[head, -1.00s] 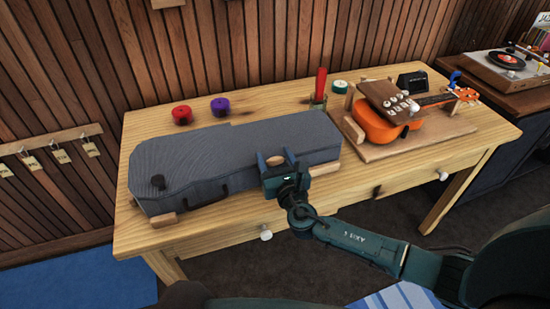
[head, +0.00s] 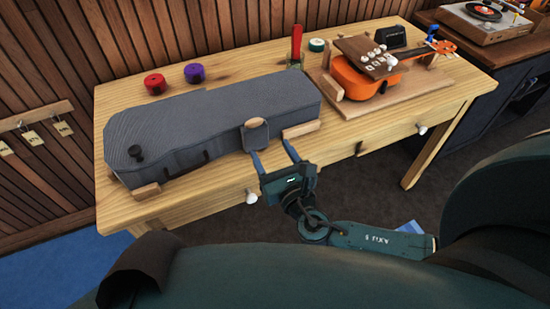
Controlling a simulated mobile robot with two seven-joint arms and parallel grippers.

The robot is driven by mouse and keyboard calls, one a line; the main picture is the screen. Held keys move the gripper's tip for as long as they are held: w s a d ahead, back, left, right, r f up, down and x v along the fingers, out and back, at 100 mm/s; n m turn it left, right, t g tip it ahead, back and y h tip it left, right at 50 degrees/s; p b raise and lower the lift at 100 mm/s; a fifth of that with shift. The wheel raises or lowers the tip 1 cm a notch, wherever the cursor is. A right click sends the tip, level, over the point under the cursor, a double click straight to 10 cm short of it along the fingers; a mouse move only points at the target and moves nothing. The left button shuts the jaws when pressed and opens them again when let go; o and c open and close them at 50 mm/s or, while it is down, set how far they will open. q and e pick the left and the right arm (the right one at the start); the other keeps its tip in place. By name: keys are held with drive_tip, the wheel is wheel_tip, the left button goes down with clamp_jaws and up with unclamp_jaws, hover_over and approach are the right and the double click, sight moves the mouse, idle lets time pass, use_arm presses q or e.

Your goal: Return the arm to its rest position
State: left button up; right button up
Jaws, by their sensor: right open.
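My right gripper (head: 272,158) is open and empty, in front of the table's front edge. Its two blue fingers point toward the grey ukulele case and sit apart from each other. The grey case (head: 215,112) lies closed on the wooden table, with a flap or latch (head: 255,134) on its front side just beyond the fingertips. I cannot tell whether a fingertip touches it. My right arm (head: 370,236) comes in from the lower right. My left gripper is not in view.
The wooden table (head: 120,100) holds a red roll (head: 155,84), a purple roll (head: 194,73) and an orange ukulele (head: 362,84) on a wooden board. White drawer knobs (head: 251,196) stick out of the table's front. A record player (head: 484,18) stands on a dark cabinet.

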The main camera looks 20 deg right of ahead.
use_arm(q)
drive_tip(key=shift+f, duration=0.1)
use_arm(e)
drive_tip(key=shift+s, duration=0.6)
drive_tip(key=s+a+f+m+g+y, duration=0.1)
drive_tip(key=s+f+m+g, duration=0.2)
drive_tip(key=m, duration=1.3)
drive_tip(key=s+a+f+m+g+y, duration=0.1)
drive_tip(key=s+f+m+g, duration=0.3)
drive_tip(key=s+f+m, duration=0.5)
drive_tip(key=s+m, duration=0.1)
drive_tip(key=m, duration=0.7)
drive_tip(key=shift+y, duration=0.4)
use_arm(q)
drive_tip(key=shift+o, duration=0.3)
use_arm(e)
drive_tip(key=shift+a, duration=0.15)
